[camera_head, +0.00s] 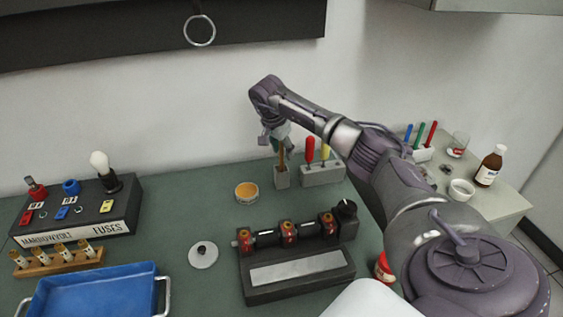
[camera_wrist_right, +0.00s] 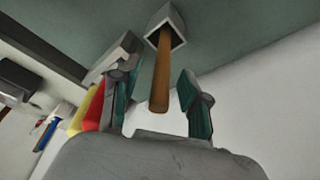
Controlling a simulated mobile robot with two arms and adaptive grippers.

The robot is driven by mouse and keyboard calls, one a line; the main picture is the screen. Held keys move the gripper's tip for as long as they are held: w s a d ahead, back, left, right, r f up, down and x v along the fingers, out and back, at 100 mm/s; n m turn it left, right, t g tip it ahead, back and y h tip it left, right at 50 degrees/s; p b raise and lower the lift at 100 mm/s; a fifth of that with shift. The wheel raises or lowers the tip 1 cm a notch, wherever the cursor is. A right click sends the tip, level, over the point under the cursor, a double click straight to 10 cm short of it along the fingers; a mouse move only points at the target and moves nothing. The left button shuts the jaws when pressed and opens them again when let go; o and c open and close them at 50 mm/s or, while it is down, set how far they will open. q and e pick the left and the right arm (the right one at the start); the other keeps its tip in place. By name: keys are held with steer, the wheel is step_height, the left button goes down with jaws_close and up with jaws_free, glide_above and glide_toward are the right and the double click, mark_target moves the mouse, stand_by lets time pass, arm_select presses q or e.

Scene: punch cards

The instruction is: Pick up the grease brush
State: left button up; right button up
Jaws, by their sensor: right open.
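The grease brush (camera_head: 281,156) stands upright in a small grey square holder (camera_head: 281,179) at the back of the green bench. Its brown wooden handle (camera_wrist_right: 161,70) points up out of the holder (camera_wrist_right: 166,22) in the right wrist view; its bristles are hidden inside. My right gripper (camera_head: 276,143) is over the holder. In the right wrist view my right gripper (camera_wrist_right: 160,100) is open, with a finger on each side of the handle and visible gaps between. My left gripper does not show.
Red and yellow screwdrivers (camera_head: 310,150) stand in a grey block (camera_head: 322,174) close to the right of the holder. An orange-filled dish (camera_head: 246,191) sits at the left. In front are a fuse device (camera_head: 297,272) and a blue tray (camera_head: 90,290).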

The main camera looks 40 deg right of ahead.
steer(key=shift+d+f, duration=0.1)
steer(key=shift+f, duration=0.3)
steer(key=shift+c, duration=0.4)
jaws_close()
steer(key=shift+r, duration=0.1)
steer(key=shift+r, duration=0.35)
step_height(320, 180, up, 9)
steer(key=shift+r+b, duration=0.1)
steer(key=shift+b, duration=1.15)
